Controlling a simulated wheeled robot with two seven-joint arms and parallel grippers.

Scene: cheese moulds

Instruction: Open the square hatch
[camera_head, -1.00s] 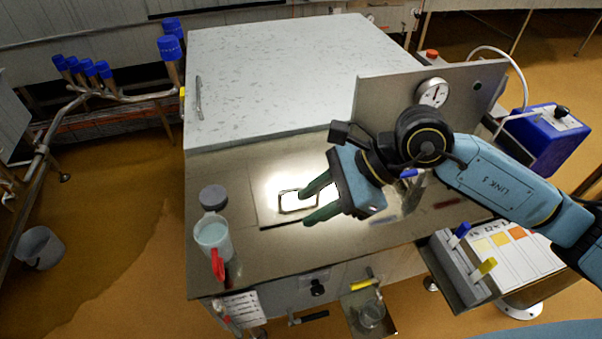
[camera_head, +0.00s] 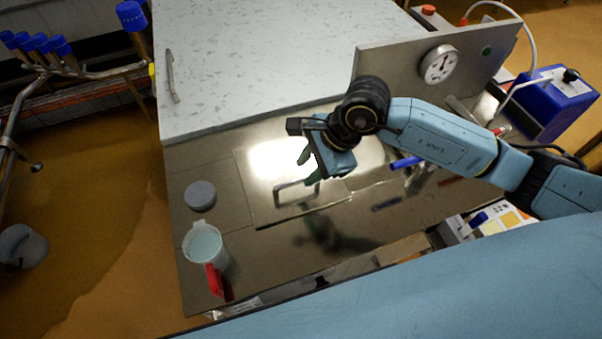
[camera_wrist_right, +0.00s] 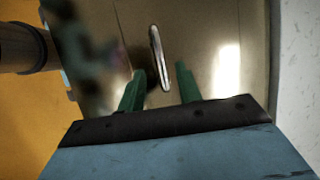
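The square hatch (camera_head: 262,211) is a flat metal plate set in the shiny steel top. It looks closed and flat. Its bar handle (camera_head: 296,193) stands up from it; the handle also shows in the right wrist view (camera_wrist_right: 158,55). My right gripper (camera_head: 308,170) is above the right part of the hatch, close to the handle. In the right wrist view its two green fingers (camera_wrist_right: 159,82) are apart, with the handle appearing between them and nothing clamped. I cannot tell how deep the handle sits between the fingers. My left gripper is not in view.
A clear jug (camera_head: 204,246) with a red handle and a grey round lid (camera_head: 200,195) stand left of the hatch. A large pale block (camera_head: 270,60) lies behind. An upright panel with a gauge (camera_head: 440,64) and a blue-handled valve (camera_head: 406,162) stand to the right.

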